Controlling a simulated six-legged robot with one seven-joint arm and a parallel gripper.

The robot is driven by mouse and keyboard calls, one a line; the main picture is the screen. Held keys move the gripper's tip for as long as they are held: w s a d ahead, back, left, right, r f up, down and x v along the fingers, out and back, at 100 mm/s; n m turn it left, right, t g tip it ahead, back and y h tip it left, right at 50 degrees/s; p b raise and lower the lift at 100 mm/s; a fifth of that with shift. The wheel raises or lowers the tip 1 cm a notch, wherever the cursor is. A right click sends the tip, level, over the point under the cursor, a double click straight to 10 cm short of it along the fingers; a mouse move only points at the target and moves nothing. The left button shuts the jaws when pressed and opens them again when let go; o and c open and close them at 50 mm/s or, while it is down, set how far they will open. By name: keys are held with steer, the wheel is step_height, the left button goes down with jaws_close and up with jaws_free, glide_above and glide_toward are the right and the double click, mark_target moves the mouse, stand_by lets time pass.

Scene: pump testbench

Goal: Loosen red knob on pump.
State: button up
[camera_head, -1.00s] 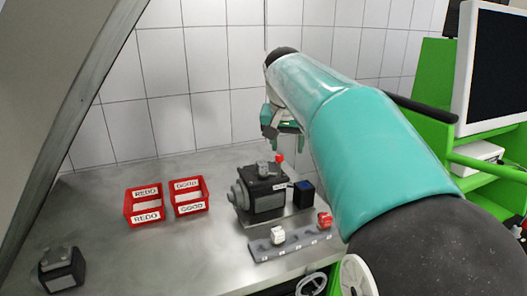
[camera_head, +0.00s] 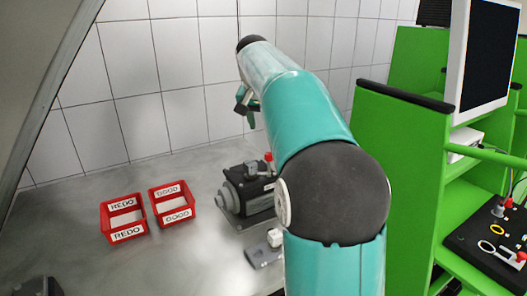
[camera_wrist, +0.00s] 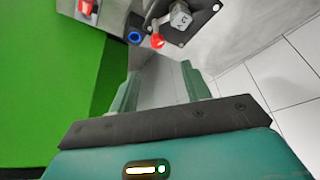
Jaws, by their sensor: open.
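The dark grey pump (camera_head: 243,190) stands on the metal bench in the head view, partly hidden by my arm. Its red knob (camera_head: 267,157) shows at the pump's upper right. In the wrist view the red knob (camera_wrist: 157,41) is at the top, beside a light grey fitting (camera_wrist: 181,17) on the pump. My gripper (camera_wrist: 160,72) is open and empty, its two teal fingers apart, with the knob beyond the fingertips and not touched. In the head view my gripper (camera_head: 246,103) is above and left of the knob, partly hidden by the arm.
Red REDO (camera_head: 128,233) and GOOD (camera_head: 177,215) bins stand left of the pump. A grey rail (camera_head: 262,256) with a white cube (camera_head: 275,237) lies in front. A blue-ringed part (camera_wrist: 135,37) is near the knob. A green shelf (camera_head: 400,150) stands at the right.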

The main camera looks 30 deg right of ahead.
steer(key=x, duration=1.2)
steer(key=shift+s+d+f, duration=0.15)
steer(key=shift+d+f, duration=0.05)
steer(key=shift+f, duration=0.05)
steer(key=c, duration=1)
